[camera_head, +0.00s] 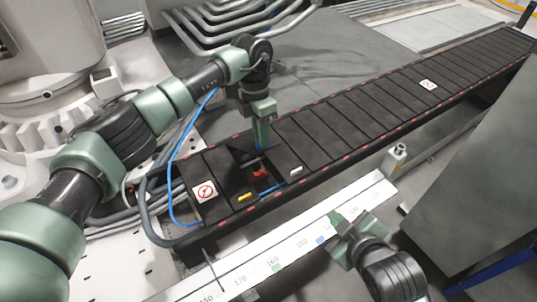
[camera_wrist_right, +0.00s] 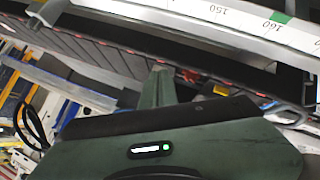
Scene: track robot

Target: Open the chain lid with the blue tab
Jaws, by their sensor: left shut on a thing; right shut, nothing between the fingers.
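The black segmented cable chain (camera_head: 350,125) runs from lower left to upper right in the head view. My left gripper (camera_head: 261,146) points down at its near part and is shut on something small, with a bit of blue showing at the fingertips. A dark lid (camera_head: 243,156) beside the fingertips looks tilted up, with an opening next to it and red parts (camera_head: 261,174) showing inside. The fingers hide most of the blue tab. My right gripper (camera_head: 338,219) is shut and empty over the white ruler rail; its fingers (camera_wrist_right: 160,76) also show in the right wrist view.
A yellow tab (camera_head: 245,197) and a white tab (camera_head: 296,170) sit on neighbouring lids. A warning label (camera_head: 204,191) marks the chain's near end. The white ruler rail (camera_head: 285,250) runs along the front. A grey cabinet (camera_head: 470,165) stands at right. Blue and grey cables loop at left.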

